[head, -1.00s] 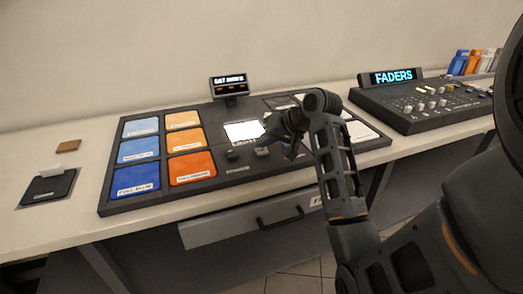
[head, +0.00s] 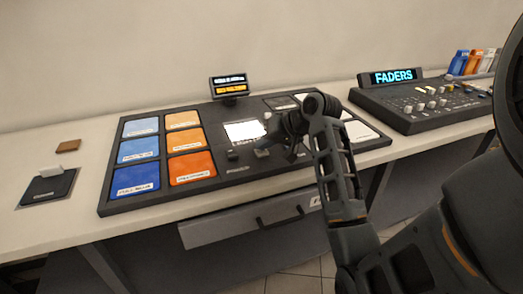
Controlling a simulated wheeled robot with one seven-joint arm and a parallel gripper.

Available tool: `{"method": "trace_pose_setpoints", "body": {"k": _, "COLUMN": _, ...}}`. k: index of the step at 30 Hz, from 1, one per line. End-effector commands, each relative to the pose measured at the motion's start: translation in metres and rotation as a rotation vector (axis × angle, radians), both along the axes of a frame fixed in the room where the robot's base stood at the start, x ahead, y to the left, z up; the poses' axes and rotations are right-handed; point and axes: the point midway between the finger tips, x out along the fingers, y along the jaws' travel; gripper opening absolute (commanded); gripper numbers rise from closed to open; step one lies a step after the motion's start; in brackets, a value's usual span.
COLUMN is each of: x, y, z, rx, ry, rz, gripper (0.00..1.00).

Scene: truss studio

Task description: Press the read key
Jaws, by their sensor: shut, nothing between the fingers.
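A dark console (head: 210,194) lies on the table with a lit white panel (head: 243,131) near its middle. Two small dark keys sit in front of that panel, a left one (head: 233,155) and a right one (head: 262,153). Their labels are too small to read, so I cannot tell which is the read key. My gripper (head: 267,141) is shut and empty, pointing down beside the panel's right edge, close above the right key. Contact cannot be made out. A small display (head: 230,84) behind the console shows a white line above an orange line.
Blue and orange swatches (head: 190,167) fill the console's left side. A fader desk (head: 425,103) stands to the right, with bottles (head: 470,62) behind it. A dark pad (head: 46,188) with a pale slip and a brown block (head: 68,146) lie at left. The table's front edge is clear.

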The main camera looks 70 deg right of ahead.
Motion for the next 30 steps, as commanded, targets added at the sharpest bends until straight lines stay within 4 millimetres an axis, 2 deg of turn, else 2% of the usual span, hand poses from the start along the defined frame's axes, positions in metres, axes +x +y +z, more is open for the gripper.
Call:
{"method": "trace_pose_setpoints", "body": {"k": 15, "x": 0.0, "y": 0.0, "z": 0.017, "rx": 0.001, "ry": 0.001, "rz": 0.001, "gripper": 0.0}}
{"method": "trace_pose_setpoints", "body": {"k": 30, "x": 0.0, "y": 0.0, "z": 0.022, "rx": 0.001, "ry": 0.001, "rz": 0.001, "gripper": 0.0}}
